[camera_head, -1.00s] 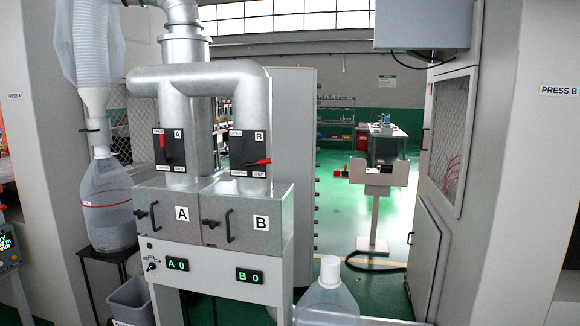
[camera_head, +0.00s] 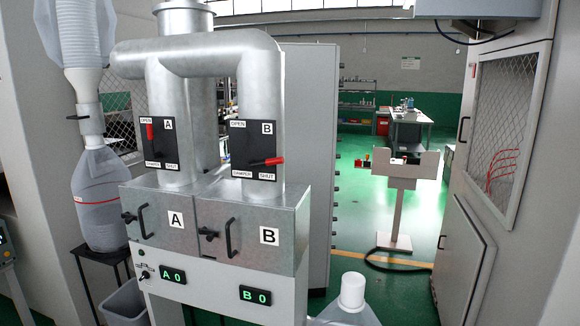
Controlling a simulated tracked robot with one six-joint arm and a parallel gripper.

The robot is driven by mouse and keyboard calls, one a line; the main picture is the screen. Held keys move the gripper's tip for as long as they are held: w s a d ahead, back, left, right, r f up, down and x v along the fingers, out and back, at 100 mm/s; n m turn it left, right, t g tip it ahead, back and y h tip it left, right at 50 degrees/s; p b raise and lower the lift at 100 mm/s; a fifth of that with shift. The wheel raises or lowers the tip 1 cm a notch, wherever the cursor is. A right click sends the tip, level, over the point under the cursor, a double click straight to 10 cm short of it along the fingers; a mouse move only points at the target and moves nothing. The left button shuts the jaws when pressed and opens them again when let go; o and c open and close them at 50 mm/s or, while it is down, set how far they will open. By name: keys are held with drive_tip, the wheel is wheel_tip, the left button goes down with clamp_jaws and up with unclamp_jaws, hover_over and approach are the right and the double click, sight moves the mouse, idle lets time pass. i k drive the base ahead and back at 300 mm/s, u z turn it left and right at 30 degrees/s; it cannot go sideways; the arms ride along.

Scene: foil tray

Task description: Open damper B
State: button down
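Damper B (camera_head: 254,150) is a black plate marked B, OPEN and SHUT on the right vertical duct. Its red-tipped lever (camera_head: 270,161) lies roughly level, its red end to the right near the SHUT side. Damper A (camera_head: 162,143) sits on the left duct; its red-tipped lever (camera_head: 149,132) stands upright at the OPEN label. Below are metal boxes A (camera_head: 160,217) and B (camera_head: 250,232) with black handles. The displays read A 0 (camera_head: 173,275) and B 0 (camera_head: 255,295). My gripper is not in view.
A pedestal stand (camera_head: 400,200) is on the green floor between. A bag-like container (camera_head: 102,200) stands at left.

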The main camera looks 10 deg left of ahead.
sight(251, 164)
drive_tip(key=u, duration=0.25)
drive_tip(key=i, duration=0.65)
drive_tip(key=u, duration=0.75)
drive_tip(key=i, duration=0.4)
drive_tip(key=u, duration=0.2)
